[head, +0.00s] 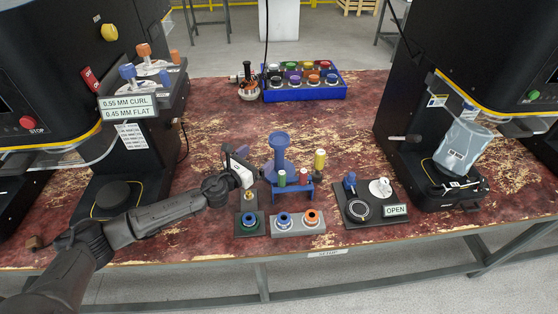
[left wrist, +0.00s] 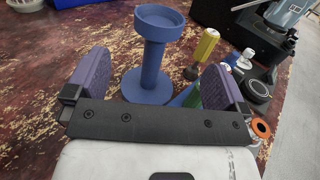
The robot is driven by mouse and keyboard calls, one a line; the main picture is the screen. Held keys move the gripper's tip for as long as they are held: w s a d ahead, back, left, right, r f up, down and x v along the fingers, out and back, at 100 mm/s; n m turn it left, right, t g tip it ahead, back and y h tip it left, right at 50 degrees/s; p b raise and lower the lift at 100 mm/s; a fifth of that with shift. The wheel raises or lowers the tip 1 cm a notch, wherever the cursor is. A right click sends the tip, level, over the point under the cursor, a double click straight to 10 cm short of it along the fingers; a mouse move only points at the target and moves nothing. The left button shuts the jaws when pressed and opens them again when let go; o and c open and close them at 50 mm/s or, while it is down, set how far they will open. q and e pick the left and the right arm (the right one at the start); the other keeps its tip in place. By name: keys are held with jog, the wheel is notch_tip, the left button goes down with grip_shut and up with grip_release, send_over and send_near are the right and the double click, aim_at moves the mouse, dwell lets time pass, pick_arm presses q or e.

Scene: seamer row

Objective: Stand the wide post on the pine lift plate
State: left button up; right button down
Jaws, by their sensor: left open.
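A blue post (head: 279,151) with a wide round foot and a cup-like top stands upright on the worn red table; I take it as the wide post. My left gripper (head: 246,167) is open just left of it. In the left wrist view the post (left wrist: 154,62) rises between and beyond the spread fingers, with no contact visible. The left machine has a dark round plate (head: 110,196) low at its front. The right machine's plate area (head: 455,188) carries a bagged grey can (head: 463,146). No label shows which plate is pine. My right gripper is out of view.
Close by are a small blue rack (head: 291,190), a yellow-topped tool (head: 319,162), a grey block with blue and orange rings (head: 298,221) and a black board marked OPEN (head: 372,208). A blue tray (head: 304,93) of coloured parts stands behind. The table's middle-left is clear.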

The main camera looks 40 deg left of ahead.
aim_at(272, 146)
pick_arm(q)
jog(key=shift+w, duration=2.35)
jog(key=shift+w+f+b, duration=0.15)
jog(key=shift+w+b, duration=0.4)
jog(key=shift+w+d+b, duration=0.1)
jog(key=shift+w+b, duration=0.45)
jog(key=shift+w, duration=1.5)
